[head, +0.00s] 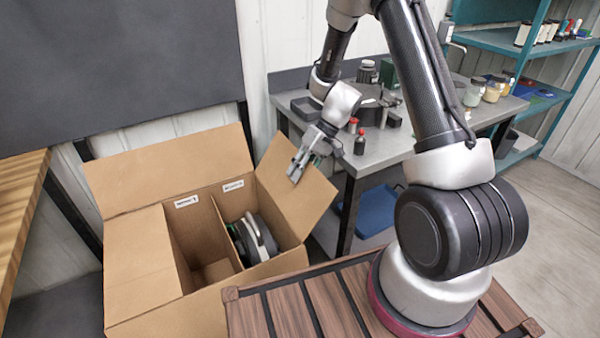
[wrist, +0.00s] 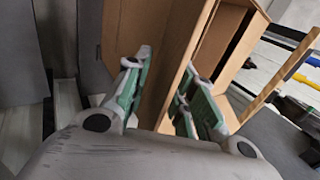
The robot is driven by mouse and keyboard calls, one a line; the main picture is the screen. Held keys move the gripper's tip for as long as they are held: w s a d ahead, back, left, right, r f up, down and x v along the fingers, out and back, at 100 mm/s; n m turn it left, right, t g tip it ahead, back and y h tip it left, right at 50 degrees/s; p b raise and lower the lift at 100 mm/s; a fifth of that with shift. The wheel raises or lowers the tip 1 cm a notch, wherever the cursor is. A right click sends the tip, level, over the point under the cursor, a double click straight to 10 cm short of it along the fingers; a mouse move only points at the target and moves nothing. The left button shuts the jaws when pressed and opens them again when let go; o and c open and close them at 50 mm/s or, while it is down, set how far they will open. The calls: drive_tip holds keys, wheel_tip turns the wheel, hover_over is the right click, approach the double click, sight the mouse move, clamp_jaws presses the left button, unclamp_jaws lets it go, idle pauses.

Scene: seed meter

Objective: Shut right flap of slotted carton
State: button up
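The slotted carton (head: 150,288) is a brown cardboard box standing open on the right of its top. Its right flap (head: 312,205) stands up and leans outward to the right; it also shows in the wrist view (wrist: 155,60). My gripper (head: 297,170) is at the upper part of this flap. In the wrist view my gripper (wrist: 160,95) has its two green-padded fingers apart, with flap cardboard showing between them. I cannot tell whether either finger touches it. The left flap (head: 138,262) lies flat over the left side. The back flap (head: 170,172) stands up.
A dark, round seed meter (head: 256,238) sits in the carton's right compartment. A metal workbench (head: 385,152) with bottles and parts stands close behind the right flap. A slatted wooden surface (head: 330,308) lies in front, and a dark panel (head: 110,65) hangs behind.

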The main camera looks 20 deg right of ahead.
clamp_jaws()
idle(0.3)
